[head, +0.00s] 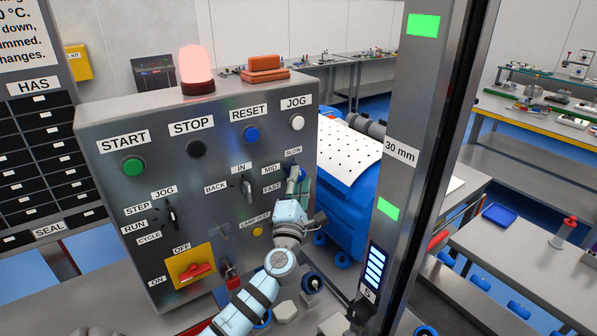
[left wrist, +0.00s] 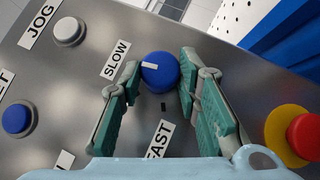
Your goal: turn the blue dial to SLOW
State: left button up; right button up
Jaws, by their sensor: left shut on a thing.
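My left gripper (head: 297,180) reaches the upper right of the grey control panel (head: 225,205), its fingers at the selector with the SLOW label (head: 293,152), MID label (head: 270,168) and FAST label (head: 272,188). In the left wrist view the gripper (left wrist: 159,75) is shut on the blue dial (left wrist: 163,80), one finger on each side. The dial's white mark points left, toward the SLOW label (left wrist: 115,58). The FAST label (left wrist: 160,138) is below the dial; MID is hidden there. In the head view the gripper mostly covers the dial. My right gripper is not in view.
The blue RESET button (head: 252,134) and white JOG button (head: 297,123) sit above on the panel. A red and yellow button (left wrist: 302,136) is right of the fingers in the wrist view. A grey post (head: 408,160) stands right of the panel.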

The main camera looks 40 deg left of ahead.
pick_arm(q)
jog(key=shift+r+m+g+h, duration=0.3)
jog(key=shift+m+h, duration=0.3)
jog(key=shift+m, duration=0.2)
jog(key=o, duration=1.1)
jog(key=shift+f, duration=0.1)
jog(key=shift+o, duration=0.2)
jog(key=v, duration=1.2)
